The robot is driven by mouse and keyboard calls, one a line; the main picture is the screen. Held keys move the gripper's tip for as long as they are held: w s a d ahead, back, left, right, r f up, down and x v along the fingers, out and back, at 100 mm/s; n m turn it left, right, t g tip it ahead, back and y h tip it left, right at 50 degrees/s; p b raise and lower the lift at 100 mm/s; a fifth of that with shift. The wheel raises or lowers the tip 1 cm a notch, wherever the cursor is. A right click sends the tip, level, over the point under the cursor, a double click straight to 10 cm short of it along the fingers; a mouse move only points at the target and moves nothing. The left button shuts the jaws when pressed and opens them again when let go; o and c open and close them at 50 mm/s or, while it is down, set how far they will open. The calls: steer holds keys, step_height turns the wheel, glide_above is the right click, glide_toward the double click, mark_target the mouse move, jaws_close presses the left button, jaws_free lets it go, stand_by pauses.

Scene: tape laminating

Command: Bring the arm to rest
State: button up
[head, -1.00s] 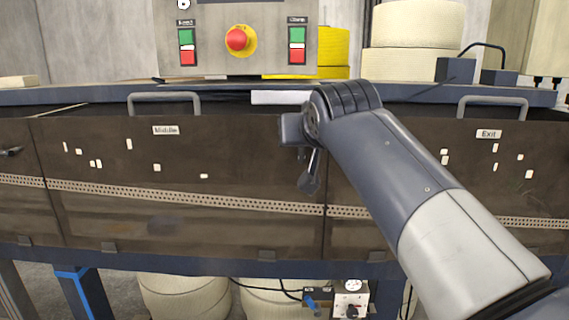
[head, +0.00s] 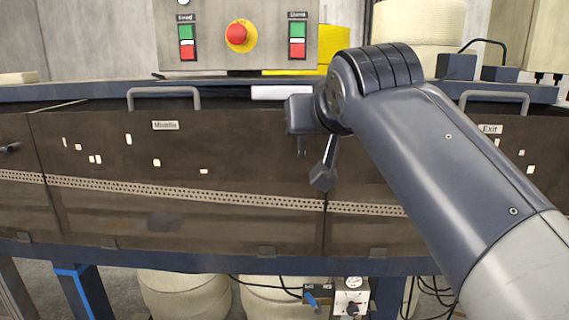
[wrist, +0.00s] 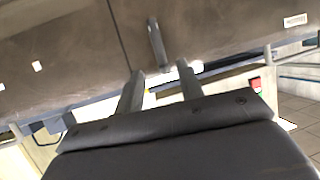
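My arm (head: 420,160) reaches up from the lower right in the head view, bent at the top in front of the machine.
The machine's brown panel labelled Middle (head: 110,150) spans the front, with a grey handle (head: 163,92) on top. A control box with a red emergency button (head: 236,34) stands above. Cream rolls (head: 184,290) sit underneath. Open floor shows in the wrist view.

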mark_target(303, 150)
steer(key=p+x, duration=0.1)
steer(key=x, duration=0.6)
steer(key=shift+s+a+n+h+p, duration=0.2)
steer(key=shift+a+n+h+p, duration=0.45)
steer(key=shift+n+h, duration=0.4)
steer(key=shift+d, duration=0.15)
